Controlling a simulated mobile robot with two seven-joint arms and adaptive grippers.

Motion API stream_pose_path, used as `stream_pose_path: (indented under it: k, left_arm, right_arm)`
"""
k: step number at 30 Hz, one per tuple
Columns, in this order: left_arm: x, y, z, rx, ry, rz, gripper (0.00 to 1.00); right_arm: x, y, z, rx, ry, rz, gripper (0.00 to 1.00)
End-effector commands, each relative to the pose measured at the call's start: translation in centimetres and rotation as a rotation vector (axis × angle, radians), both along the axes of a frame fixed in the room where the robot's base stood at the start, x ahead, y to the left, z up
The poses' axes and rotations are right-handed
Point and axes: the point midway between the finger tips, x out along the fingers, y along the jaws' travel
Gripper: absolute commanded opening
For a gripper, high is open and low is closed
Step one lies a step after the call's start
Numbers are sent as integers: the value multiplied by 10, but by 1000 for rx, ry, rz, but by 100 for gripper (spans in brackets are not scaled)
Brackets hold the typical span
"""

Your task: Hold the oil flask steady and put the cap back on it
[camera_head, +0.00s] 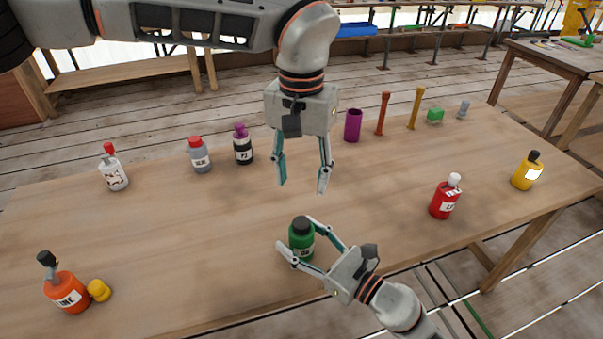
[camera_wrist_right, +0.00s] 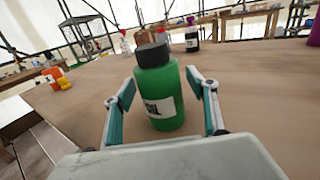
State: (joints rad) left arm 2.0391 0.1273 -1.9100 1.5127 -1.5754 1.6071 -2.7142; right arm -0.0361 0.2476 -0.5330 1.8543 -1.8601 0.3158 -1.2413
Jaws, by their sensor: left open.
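The green oil flask (camera_head: 301,246) stands upright near the table's front edge; its OIL label shows in the right wrist view (camera_wrist_right: 165,98). No separate cap can be made out for certain. My right gripper (camera_head: 294,232) has its fingers on either side of the flask's body, low down. In the right wrist view gaps show beside the flask, and contact at the fingertips is unclear. My left gripper (camera_head: 303,187) is open and empty, pointing down above the table, behind the flask.
Left are an orange bottle (camera_head: 68,296), yellow piece (camera_head: 99,290) and white bottle (camera_head: 115,178). Behind are grey (camera_head: 201,160) and black (camera_head: 243,151) bottles, purple cup (camera_head: 353,126) and green block (camera_head: 435,116). Red (camera_head: 443,204) and yellow (camera_head: 524,176) bottles stand right. The table's middle is clear.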

Motion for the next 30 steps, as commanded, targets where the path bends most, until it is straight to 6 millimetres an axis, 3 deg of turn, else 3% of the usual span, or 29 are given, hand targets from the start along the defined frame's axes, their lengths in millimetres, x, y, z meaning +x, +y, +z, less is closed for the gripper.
stream_pose_path:
  k: [8,21,30]
  left_arm:
    - [0,0,0,0,0,0,45]
    - [0,0,0,0,0,0,45]
    - [0,0,0,0,0,0,45]
  right_arm:
    - [-7,-8,0,-1,1,0,57]
    - [-63,-68,-1,0,4,-1,57]
    - [-81,-87,0,1,1,0,57]
